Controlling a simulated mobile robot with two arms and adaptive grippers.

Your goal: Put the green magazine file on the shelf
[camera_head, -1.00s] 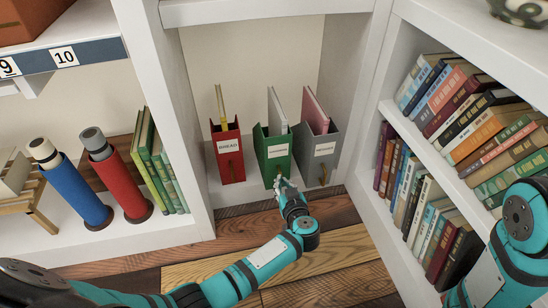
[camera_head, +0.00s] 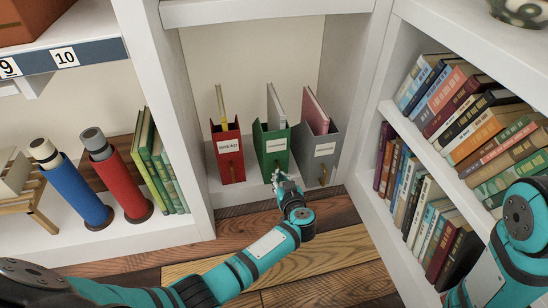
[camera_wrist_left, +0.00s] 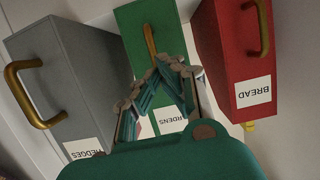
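The green magazine file (camera_head: 274,150) stands upright in the low shelf bay between a red file (camera_head: 228,152) and a grey file (camera_head: 316,151). Its front carries a white label and a brass handle (camera_wrist_left: 150,40), seen in the left wrist view. My left gripper (camera_head: 279,174) is at the lower front of the green file. In the left wrist view its fingers (camera_wrist_left: 167,64) come together at the handle's end and appear shut on it; the exact contact is partly hidden. My right arm shows at the right edge, but its gripper is out of view.
White uprights stand on both sides of the bay (camera_head: 365,95). Book-filled shelves (camera_head: 440,200) are at the right. Blue and red rolls (camera_head: 75,190) and green books (camera_head: 160,165) stand at the left. The plank floor (camera_head: 320,255) in front is clear apart from my arm.

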